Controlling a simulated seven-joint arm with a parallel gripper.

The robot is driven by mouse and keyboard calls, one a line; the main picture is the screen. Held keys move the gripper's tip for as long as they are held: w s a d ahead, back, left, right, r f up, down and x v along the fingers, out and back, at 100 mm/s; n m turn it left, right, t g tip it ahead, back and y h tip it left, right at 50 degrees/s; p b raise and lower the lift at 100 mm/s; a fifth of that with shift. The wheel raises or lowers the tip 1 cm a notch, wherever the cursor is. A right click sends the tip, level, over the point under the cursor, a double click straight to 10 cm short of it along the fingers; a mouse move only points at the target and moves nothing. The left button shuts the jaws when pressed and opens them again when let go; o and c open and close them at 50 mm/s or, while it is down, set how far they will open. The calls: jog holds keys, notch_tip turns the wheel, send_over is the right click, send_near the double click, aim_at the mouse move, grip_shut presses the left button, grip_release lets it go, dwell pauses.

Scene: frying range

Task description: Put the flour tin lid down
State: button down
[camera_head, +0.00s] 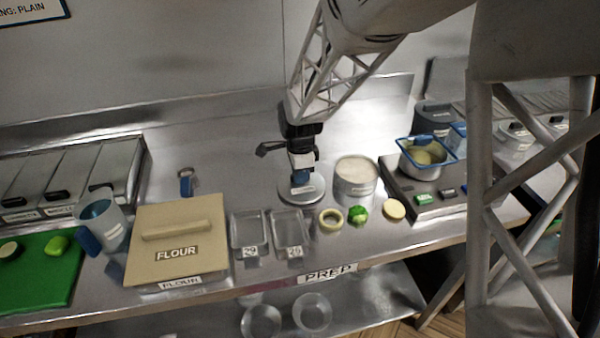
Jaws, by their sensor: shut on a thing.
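The flour tin lid (289,192) is a round metal disc with a blue knob and a small pale label. It lies level, at or just above the steel counter; I cannot tell whether it touches. My gripper (302,172) points down from above and is shut on the lid's knob. The flour tin (355,190) is a round metal tin just right of the lid. It is open at the top, with pale white contents showing. Its label is too small to read.
A beige FLOUR box (177,222) with a handled top stands left. Two small trays (249,230) (290,228) sit in front of the lid. A cut round (330,220), a green item (358,212) and a pale disc (395,209) lie before the tin. A pot (425,160) stands right.

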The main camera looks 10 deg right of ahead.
jog(key=c, duration=1.1)
grip_release()
notch_tip(320, 180, up, 12)
jog(key=shift+r, duration=0.1)
jog(key=s+d+r+n+t, duration=0.1)
jog(key=s+r+n, duration=0.2)
jog(key=s+n, duration=0.6)
jog(key=s+d+r+n+t, duration=0.1)
jog(key=s+r+n, duration=0.3)
jog(key=s, duration=1.5)
jog(key=shift+s+d+r+n+t, duration=0.2)
jog(key=shift+s+n+t, duration=0.1)
jog(key=shift+n, duration=2.1)
